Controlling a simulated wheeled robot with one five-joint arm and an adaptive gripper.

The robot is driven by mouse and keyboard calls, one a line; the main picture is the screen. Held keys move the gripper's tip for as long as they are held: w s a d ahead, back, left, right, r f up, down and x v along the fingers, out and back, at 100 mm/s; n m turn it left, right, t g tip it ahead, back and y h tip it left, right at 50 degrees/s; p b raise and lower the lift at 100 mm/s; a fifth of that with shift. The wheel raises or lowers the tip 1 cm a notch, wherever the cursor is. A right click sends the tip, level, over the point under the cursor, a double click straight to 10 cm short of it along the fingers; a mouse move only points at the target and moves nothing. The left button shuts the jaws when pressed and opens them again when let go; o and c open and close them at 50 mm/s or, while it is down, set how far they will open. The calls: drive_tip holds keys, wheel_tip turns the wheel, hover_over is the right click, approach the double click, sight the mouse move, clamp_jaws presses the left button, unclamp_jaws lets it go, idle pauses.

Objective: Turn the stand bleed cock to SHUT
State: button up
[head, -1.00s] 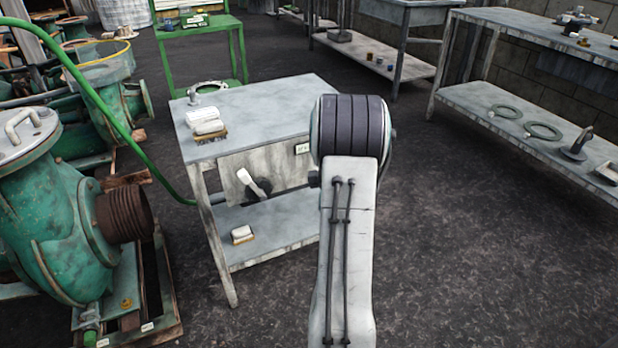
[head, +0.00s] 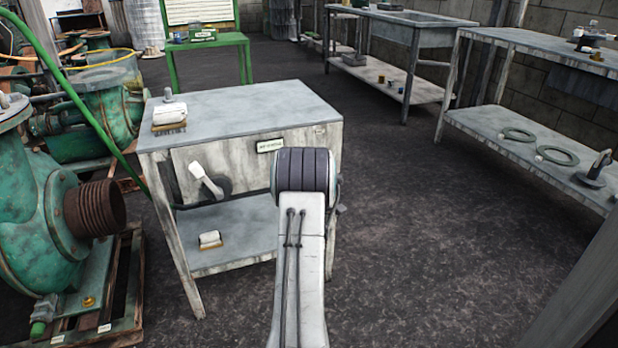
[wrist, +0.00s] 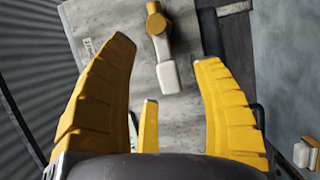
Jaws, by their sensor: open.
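The stand bleed cock (head: 207,180) is on the front panel of a grey metal stand. Its pale lever points up and left from a dark hub in the head view. In the wrist view the cock (wrist: 162,48) shows a yellow-brown hub at the top and a pale lever end pointing down. My gripper (wrist: 165,54) has yellow fingers spread wide. The lever appears between the fingertips in the picture; no contact is visible, and I cannot tell the distance. My gripper is hidden behind my arm in the head view.
The stand (head: 250,105) carries a brush-like block (head: 170,116) on top and another (head: 210,239) on its lower shelf. A small label (head: 270,145) is on the panel. A green pump (head: 50,200) stands close on the left. Open floor lies to the right, before a long bench (head: 530,140).

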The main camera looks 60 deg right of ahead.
drive_tip(key=shift+b+x, duration=0.75)
drive_tip(key=shift+x, duration=1.25)
drive_tip(key=shift+o, duration=0.2)
clamp_jaws()
